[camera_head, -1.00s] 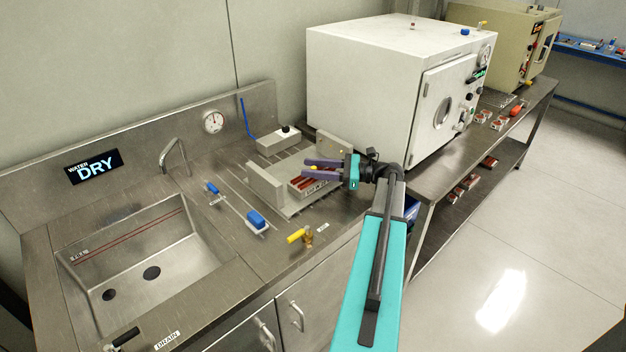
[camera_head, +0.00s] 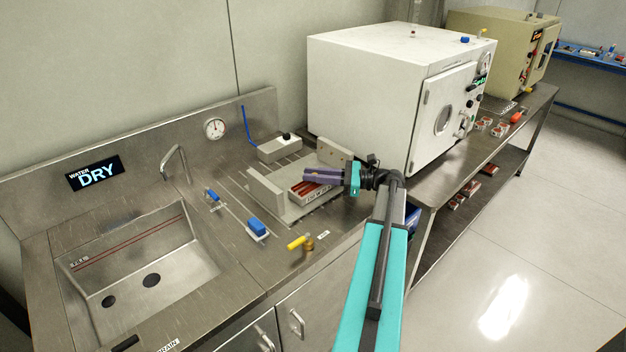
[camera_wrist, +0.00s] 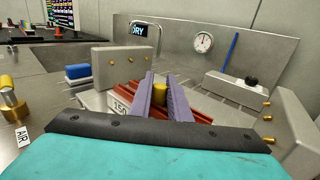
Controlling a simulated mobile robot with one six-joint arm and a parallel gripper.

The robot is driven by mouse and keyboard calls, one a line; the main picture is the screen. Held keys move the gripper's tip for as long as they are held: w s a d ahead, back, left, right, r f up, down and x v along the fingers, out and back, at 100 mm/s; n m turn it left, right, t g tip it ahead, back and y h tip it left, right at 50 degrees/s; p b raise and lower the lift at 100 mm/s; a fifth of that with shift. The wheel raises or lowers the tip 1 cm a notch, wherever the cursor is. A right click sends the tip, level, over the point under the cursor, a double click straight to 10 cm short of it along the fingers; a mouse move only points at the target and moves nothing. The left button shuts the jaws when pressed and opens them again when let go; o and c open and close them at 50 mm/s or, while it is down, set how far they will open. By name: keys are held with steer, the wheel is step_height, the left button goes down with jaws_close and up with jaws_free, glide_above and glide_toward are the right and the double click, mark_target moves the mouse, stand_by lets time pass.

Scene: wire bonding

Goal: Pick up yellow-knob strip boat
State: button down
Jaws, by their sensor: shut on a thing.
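The strip boat (camera_head: 312,192) is a low tray with red-brown strips, sitting in the metal fixture (camera_head: 266,193) on the steel counter. In the wrist view the strip boat (camera_wrist: 124,98) shows its red-brown rails and a pale label reading "150" on its side. Its yellow knob (camera_wrist: 159,87) stands between the two purple fingers. My gripper (camera_head: 308,175) is over the boat, and it also shows in the wrist view (camera_wrist: 160,84). It is shut on the knob. In the head view the fingers hide the knob. I see no clear gap between boat and fixture.
The fixture's upright end plates (camera_wrist: 104,66) flank the boat. A box with a black knob (camera_head: 280,147) stands behind it. A blue-handled item (camera_head: 257,228) and a yellow-handled valve (camera_head: 299,242) lie in front. The sink (camera_head: 140,262) is left, the white oven (camera_head: 385,95) right.

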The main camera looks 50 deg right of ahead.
steer(key=shift+r, duration=1.2)
steer(key=s+r+b, duration=0.2)
steer(key=s, duration=1.4)
steer(key=shift+d+r, duration=0.2)
steer(key=shift+r, duration=0.1)
